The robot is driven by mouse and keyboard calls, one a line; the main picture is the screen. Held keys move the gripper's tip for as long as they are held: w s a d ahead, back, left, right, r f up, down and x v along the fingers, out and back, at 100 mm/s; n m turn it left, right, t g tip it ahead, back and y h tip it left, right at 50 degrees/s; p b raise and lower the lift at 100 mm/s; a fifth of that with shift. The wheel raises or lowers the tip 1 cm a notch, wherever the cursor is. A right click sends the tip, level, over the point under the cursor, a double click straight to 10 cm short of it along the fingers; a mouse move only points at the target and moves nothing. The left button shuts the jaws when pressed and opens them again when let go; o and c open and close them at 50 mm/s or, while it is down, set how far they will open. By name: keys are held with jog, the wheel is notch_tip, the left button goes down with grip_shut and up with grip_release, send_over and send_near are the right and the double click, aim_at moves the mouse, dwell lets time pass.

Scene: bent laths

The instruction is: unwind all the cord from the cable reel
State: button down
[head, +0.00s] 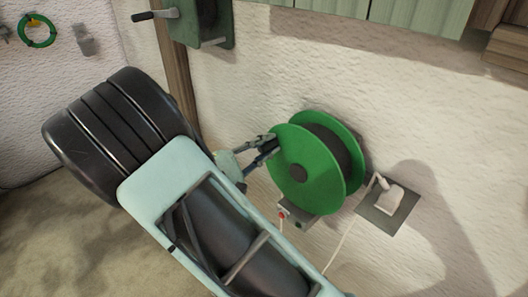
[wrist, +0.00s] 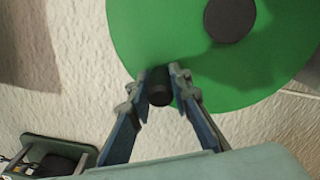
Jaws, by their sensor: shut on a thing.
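The cable reel (head: 312,192) is mounted on the wall, with two green discs and a dark hub. Between the discs is a dark band (head: 335,150); I cannot tell whether it is wound cord or bare drum. In the wrist view the front disc (wrist: 170,35) fills the top. My gripper (head: 268,146) is at the left edge of the front disc. In the wrist view my gripper (wrist: 159,78) is shut on a short black handle (wrist: 160,93) standing out from the disc near its rim.
A grey box (head: 300,217) with a red button sits under the reel. Right of it, a grey wall plate (head: 402,209) holds a white plug (head: 390,199), and a thin white cable (head: 345,240) runs downward. A cranked green box (head: 195,25) hangs upper left, near a green ring (head: 37,43).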

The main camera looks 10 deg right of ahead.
aim_at(298, 139)
jog(key=s+r+m+b, duration=0.1)
jog(key=m, duration=0.1)
jog(key=s+d+r+m, duration=0.1)
jog(key=shift+d+m+b, duration=0.25)
jog(key=shift+m+b, duration=0.15)
jog(key=shift+s+d+r+m+b, duration=0.4)
jog(key=shift+s+m+b, duration=0.25)
jog(key=shift+m, duration=0.2)
jog(key=shift+s+d+r+m+b, duration=0.25)
jog(key=shift+s+d+m+b, duration=0.2)
jog(key=shift+s+m+b, duration=0.35)
jog(key=shift+s+d+r+m+b, duration=0.4)
jog(key=shift+m+b, duration=0.2)
jog(key=shift+m, duration=0.35)
jog(key=c, duration=1.8)
grip_release()
jog(key=shift+o, duration=0.2)
jog(key=v, duration=1.2)
